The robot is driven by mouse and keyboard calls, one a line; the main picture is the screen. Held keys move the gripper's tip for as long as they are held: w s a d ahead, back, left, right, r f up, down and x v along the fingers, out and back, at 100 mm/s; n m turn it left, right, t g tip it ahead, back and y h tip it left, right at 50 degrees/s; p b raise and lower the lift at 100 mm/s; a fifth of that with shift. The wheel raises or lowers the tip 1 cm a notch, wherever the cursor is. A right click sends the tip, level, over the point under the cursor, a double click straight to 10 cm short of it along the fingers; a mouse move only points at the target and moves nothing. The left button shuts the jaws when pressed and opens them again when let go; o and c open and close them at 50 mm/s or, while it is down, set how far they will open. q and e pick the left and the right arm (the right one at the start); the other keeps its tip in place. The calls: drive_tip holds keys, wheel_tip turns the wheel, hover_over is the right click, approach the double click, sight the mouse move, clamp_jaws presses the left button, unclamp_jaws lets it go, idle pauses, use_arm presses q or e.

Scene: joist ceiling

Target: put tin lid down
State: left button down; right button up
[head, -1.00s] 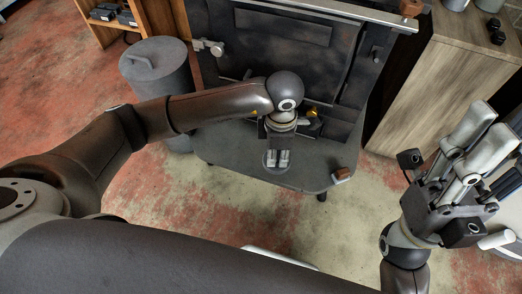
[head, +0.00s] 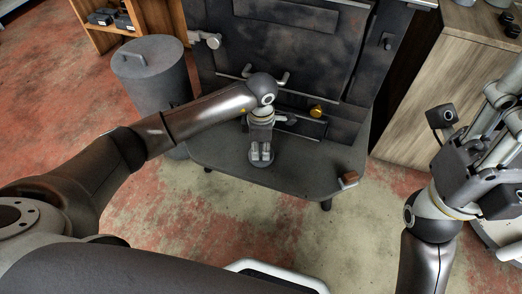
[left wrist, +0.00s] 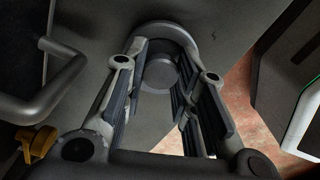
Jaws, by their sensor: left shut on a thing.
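The tin lid (head: 261,168) is a small grey disc below my left gripper's fingertips, over the dark shelf of the black stove-like unit. My left gripper (head: 261,153) points down and is shut on the lid. In the left wrist view, the lid's round knob (left wrist: 160,73) shows between the two fingers, with its pale rim beyond. I cannot tell whether the lid touches the shelf. My right gripper (head: 508,105) is raised at the right edge, partly cut off, away from the lid.
The dark shelf (head: 225,160) has clear room around the lid. A small brown-topped block (head: 348,180) sits at its right corner. A lidded grey bin (head: 150,75) stands at left, a wooden cabinet (head: 435,85) at right. A yellow knob (head: 316,111) is on the unit's front.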

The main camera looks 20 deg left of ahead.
use_arm(q)
drive_tip(key=shift+f, duration=0.1)
drive_tip(key=c, duration=1.2)
unclamp_jaws()
drive_tip(key=shift+f, duration=0.1)
drive_tip(key=shift+o, duration=0.2)
